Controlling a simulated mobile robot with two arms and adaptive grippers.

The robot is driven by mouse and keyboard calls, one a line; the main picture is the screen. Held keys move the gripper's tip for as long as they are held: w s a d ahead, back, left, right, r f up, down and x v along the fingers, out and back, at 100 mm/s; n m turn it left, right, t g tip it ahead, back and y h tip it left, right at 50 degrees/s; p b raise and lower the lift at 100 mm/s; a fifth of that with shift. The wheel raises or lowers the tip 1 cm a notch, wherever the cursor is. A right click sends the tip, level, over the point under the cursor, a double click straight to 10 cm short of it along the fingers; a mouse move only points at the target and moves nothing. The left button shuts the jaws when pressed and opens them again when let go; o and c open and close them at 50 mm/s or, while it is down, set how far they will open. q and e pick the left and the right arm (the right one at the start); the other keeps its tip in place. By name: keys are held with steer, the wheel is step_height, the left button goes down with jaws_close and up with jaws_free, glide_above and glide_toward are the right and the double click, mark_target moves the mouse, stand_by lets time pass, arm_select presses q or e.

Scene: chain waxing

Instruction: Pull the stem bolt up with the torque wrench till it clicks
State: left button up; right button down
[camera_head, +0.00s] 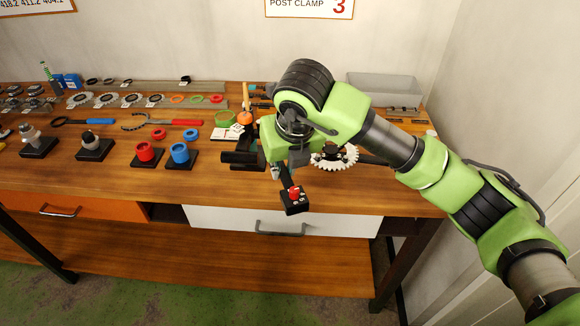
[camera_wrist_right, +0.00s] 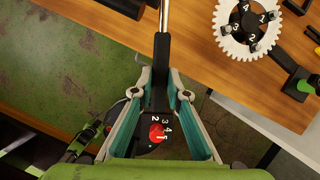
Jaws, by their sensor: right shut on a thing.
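My right gripper (camera_head: 283,165) is over the front edge of the bench. In the right wrist view my right gripper (camera_wrist_right: 160,95) is shut on the black handle of the torque wrench (camera_wrist_right: 161,70). The handle's end has a red knob and a numbered scale, and it hangs past the bench edge in the head view (camera_head: 294,205). The wrench's silver shaft runs away from the gripper to the top of the wrist view, beside a black part. A black clamp-like holder (camera_head: 238,159) stands left of the gripper. I cannot make out the stem bolt. My left gripper is out of view.
A white toothed chainring (camera_head: 348,161) lies right of the gripper, partly hidden by my arm. A red cup (camera_head: 146,151) and a blue cup (camera_head: 180,152) stand on black bases to the left. A grey bin (camera_head: 382,88) is at the back right. Open floor lies in front.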

steer(key=shift+a, duration=0.1)
stand_by(0.3)
steer(key=shift+s+a+m+h+b, duration=0.15)
steer(key=shift+s+a+m+b, duration=0.25)
steer(key=shift+a, duration=0.3)
steer(key=shift+s+a+m+h+b, duration=0.1)
steer(key=shift+a+m+h+b, duration=0.1)
steer(key=shift+a+m, duration=0.4)
steer(key=shift+a, duration=0.1)
steer(key=shift+s+a+m+t+h+b, duration=0.1)
steer(key=shift+a+m+t+h+b, duration=0.2)
steer(key=shift+a, duration=0.4)
steer(key=shift+s+a+m+h+b, duration=0.1)
steer(key=shift+a+m+b, duration=0.15)
steer(key=shift+a+m, duration=0.35)
steer(key=shift+a, duration=0.1)
steer(key=shift+a+m+b, duration=0.3)
steer(key=shift+a, duration=0.5)
steer(key=shift+d+n+b, duration=0.4)
steer(key=shift+d+b, duration=0.1)
steer(key=shift+d, duration=0.2)
